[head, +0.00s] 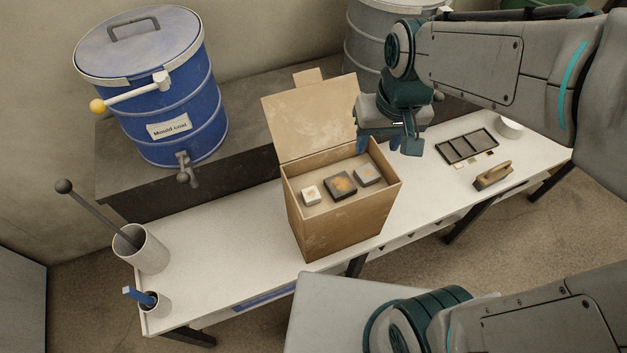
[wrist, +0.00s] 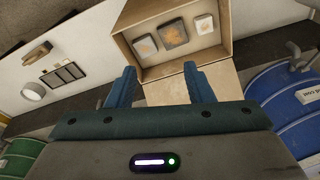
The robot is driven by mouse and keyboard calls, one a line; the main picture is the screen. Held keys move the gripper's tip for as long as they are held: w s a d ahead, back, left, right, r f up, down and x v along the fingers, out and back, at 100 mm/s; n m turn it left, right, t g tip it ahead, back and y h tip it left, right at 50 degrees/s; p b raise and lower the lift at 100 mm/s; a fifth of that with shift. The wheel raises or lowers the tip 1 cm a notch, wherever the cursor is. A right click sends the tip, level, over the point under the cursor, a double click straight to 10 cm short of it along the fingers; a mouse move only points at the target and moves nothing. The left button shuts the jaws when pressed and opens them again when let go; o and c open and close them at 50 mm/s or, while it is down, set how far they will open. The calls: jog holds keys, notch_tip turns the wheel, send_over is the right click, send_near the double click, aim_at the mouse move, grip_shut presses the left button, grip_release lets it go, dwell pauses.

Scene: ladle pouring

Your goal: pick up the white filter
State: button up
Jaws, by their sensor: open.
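The white filter (head: 311,194) is a small pale square block with an orange-brown patch. It sits leftmost in the top of an open tan box (head: 342,231). In the wrist view the white filter (wrist: 205,24) is the rightmost of three blocks. Beside it are a dark block (head: 341,185) and a light grey block (head: 367,175), both with orange patches. My gripper (head: 388,145) is open and empty, above and behind the box's right rear corner. In the wrist view its blue fingers (wrist: 160,82) point toward the box and touch none of the blocks.
The box's raised lid (head: 312,116) stands at its back, left of my gripper. A blue drum (head: 150,100) stands behind at left. A white cup (head: 150,252) holds a rod. A dark tray (head: 466,146) and a wooden-handled brush (head: 493,176) lie right.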

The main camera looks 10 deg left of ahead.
jog(key=w+a+f+n+g+h+b, duration=0.1)
jog(key=w+a+f+n+g+b, duration=0.15)
jog(key=a+f, duration=0.75)
jog(key=p, duration=0.1)
send_over(311, 193)
jog(key=shift+t, duration=0.45)
notch_tip(311, 193, down, 6)
jog(key=shift+w+d+r, duration=0.1)
jog(key=shift+f+p, duration=0.4)
jog(key=shift+f, duration=2.85)
jog(key=c, duration=0.7)
